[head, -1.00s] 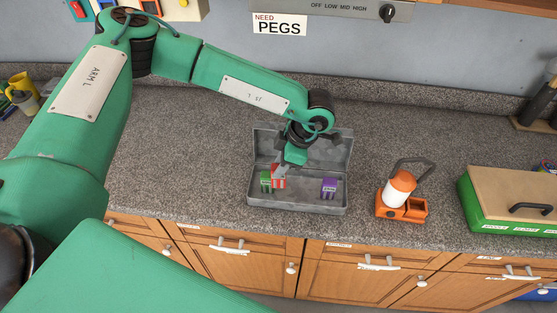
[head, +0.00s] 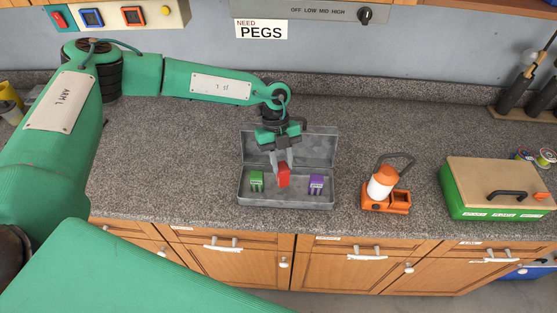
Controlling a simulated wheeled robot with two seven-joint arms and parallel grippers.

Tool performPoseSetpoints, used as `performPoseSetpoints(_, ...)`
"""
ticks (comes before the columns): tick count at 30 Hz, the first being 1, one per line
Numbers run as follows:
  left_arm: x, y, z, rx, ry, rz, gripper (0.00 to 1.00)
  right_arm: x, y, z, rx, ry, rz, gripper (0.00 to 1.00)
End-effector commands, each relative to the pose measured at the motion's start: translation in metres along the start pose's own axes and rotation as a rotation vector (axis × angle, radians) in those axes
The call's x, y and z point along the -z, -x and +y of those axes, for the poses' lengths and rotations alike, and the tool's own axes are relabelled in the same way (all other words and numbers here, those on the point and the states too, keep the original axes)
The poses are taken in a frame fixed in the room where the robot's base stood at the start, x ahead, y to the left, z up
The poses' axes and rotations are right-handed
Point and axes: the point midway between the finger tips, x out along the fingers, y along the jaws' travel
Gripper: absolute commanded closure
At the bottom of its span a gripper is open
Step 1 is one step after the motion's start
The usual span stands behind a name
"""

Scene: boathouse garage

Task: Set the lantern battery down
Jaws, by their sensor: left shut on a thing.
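My left gripper (head: 281,160) points down over the open grey metal box (head: 288,201). It is shut on a red battery-like block (head: 284,178), held in or just above the box; I cannot tell whether the block touches the floor. A green block (head: 257,181) stands in the box to its left, and a purple block (head: 316,184) stands to its right. The orange and white lantern (head: 383,185) stands on the counter right of the box, with an open square compartment in its base. My right gripper is not in view.
A green case with a wooden lid (head: 500,185) stands right of the lantern. The grey speckled counter (head: 175,165) is clear left of the box. Dark cylinders (head: 515,92) stand at the back right. Cabinets lie below the front edge.

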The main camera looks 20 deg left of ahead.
Motion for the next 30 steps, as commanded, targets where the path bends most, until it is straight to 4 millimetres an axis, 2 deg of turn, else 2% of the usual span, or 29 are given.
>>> performPoseSetpoints(6, -0.004, 0.003, -0.007, 0.140, 0.333, 0.000, 1.00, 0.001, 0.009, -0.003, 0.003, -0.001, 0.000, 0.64)
performPoseSetpoints(12, -0.007, 0.004, -0.012, 0.225, 0.540, -0.001, 1.00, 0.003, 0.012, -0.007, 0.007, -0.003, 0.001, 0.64)
performPoseSetpoints(18, -0.008, 0.005, -0.014, 0.261, 0.627, -0.001, 1.00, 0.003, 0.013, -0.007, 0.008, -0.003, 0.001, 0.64)
performPoseSetpoints(30, -0.008, 0.005, -0.014, 0.265, 0.636, 0.000, 1.00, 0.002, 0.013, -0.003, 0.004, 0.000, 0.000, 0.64)
